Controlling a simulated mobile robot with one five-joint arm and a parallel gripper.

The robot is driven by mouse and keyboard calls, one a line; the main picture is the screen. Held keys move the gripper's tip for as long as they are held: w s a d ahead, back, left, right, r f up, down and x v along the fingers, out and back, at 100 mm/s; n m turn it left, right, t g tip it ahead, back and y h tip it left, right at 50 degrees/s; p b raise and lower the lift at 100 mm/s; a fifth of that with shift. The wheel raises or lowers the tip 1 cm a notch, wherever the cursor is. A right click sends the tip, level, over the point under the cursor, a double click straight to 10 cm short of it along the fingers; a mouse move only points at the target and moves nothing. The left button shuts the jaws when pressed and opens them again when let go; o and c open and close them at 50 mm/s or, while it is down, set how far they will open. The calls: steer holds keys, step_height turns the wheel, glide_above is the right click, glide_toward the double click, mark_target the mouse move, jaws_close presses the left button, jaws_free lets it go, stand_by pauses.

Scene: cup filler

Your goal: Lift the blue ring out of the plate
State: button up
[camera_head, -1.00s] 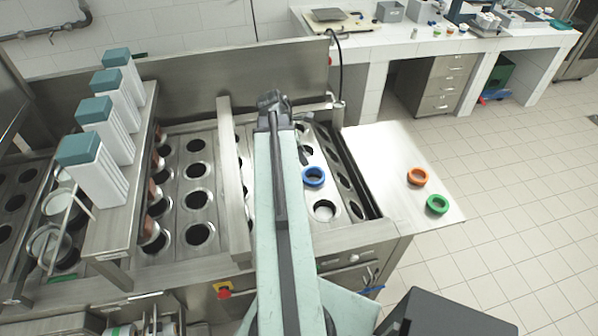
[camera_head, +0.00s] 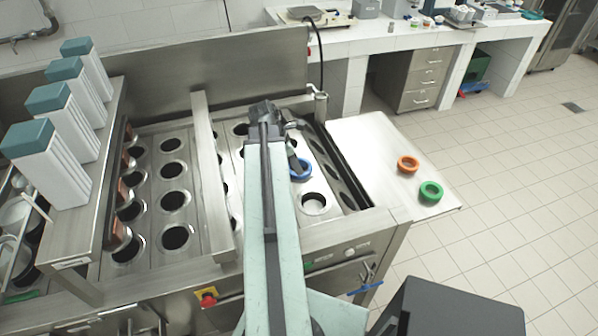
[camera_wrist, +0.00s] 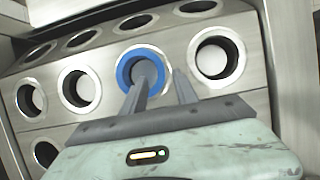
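The blue ring (camera_head: 300,171) sits in one of the round holes of the steel plate (camera_head: 322,185), in the section to the right of my arm. In the wrist view the blue ring (camera_wrist: 125,66) rests around the rim of its hole. My gripper (camera_wrist: 159,77) is open. Its left finger overlaps the opening of the ring and its right finger is just outside the ring's right side, so the ring's right wall lies between them. I cannot tell whether either finger touches it. In the head view my arm partly hides the plate beside the ring.
An orange ring (camera_head: 408,164) and a green ring (camera_head: 430,191) lie on the steel side shelf (camera_head: 372,140). A raised steel bar (camera_head: 208,170) crosses the plate to the left. Tall white dispensers with teal tops (camera_head: 52,145) stand further left. An empty hole (camera_wrist: 216,60) is right of the ring.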

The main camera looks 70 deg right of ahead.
steer(key=b+x, duration=0.4)
steer(key=x, duration=0.1)
steer(key=shift+f+b, duration=0.15)
steer(key=shift+b, duration=0.2)
steer(key=shift+r, duration=0.2)
jaws_close()
